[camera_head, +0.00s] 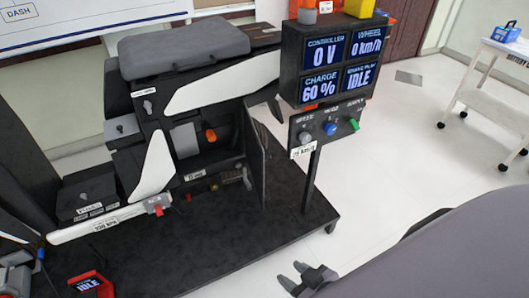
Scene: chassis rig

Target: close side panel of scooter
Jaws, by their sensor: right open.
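The scooter chassis (150,62) has white body pieces and stands on a black platform. A thin dark side panel (256,160) stands swung out, roughly upright, at the right edge of the opening in the scooter's side. The opening shows an orange part and small fittings inside. My right gripper (290,274) is at the bottom centre, in front of the platform's edge. Its two fingers are apart with nothing between them, and it is well clear of the panel. My left gripper is not in view.
A display box (333,52) on a post stands right of the panel, with a knob box (327,127) below it. A red-framed small display (91,285) is at the lower left. A white cart (489,105) stands at the far right. The floor between is clear.

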